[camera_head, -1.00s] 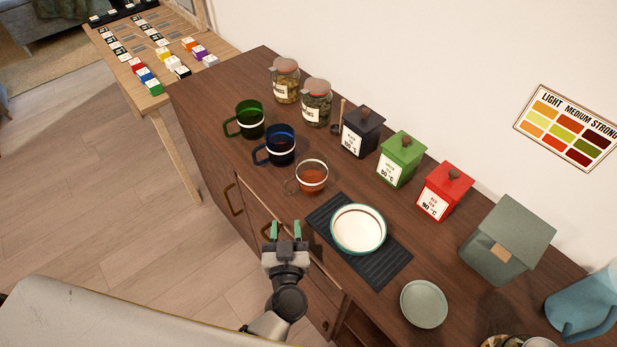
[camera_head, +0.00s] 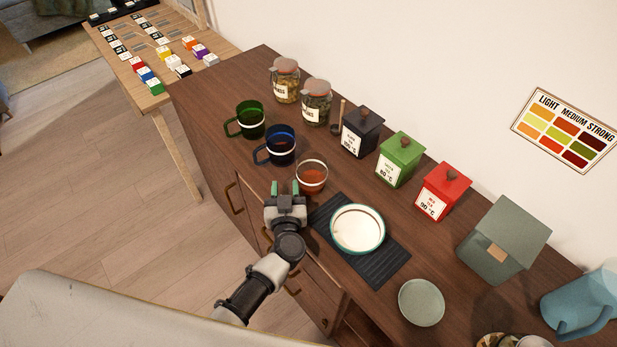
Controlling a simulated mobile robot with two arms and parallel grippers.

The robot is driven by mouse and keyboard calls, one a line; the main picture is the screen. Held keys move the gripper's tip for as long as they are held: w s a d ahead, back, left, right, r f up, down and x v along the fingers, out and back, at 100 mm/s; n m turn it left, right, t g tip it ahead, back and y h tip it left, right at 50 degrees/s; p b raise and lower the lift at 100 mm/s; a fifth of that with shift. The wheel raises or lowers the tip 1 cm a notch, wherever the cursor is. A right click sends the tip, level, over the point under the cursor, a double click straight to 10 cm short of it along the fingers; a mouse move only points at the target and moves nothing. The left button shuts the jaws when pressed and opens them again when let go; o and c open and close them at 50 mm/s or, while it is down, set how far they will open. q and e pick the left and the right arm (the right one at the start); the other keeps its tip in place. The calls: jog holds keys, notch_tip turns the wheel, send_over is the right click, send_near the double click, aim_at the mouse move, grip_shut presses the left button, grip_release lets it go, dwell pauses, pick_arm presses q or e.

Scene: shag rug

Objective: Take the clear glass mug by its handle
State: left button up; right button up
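The clear glass mug (camera_head: 312,177) stands upright on the dark wooden cabinet top, with reddish-brown liquid in it and a pale band near its rim. Its handle side faces left, toward my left gripper, and is largely hidden by the fingers. My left gripper (camera_head: 285,188) has two green-tipped fingers spread apart with a gap between them, just left of the mug at the cabinet's front edge. I cannot tell whether the handle lies between the fingers. My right gripper is not in view.
A blue mug (camera_head: 281,146) and a green mug (camera_head: 250,120) stand behind and left of the clear mug. A white bowl (camera_head: 358,228) sits on a black slatted mat (camera_head: 376,270) to the right. Tea canisters, including a green one (camera_head: 399,160), line the wall side.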

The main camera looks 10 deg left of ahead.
pick_arm(q)
jog(key=shift+s, duration=0.1)
jog(key=shift+c, duration=0.3)
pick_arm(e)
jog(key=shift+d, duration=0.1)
pick_arm(q)
grip_shut()
jog(key=shift+r, duration=0.1)
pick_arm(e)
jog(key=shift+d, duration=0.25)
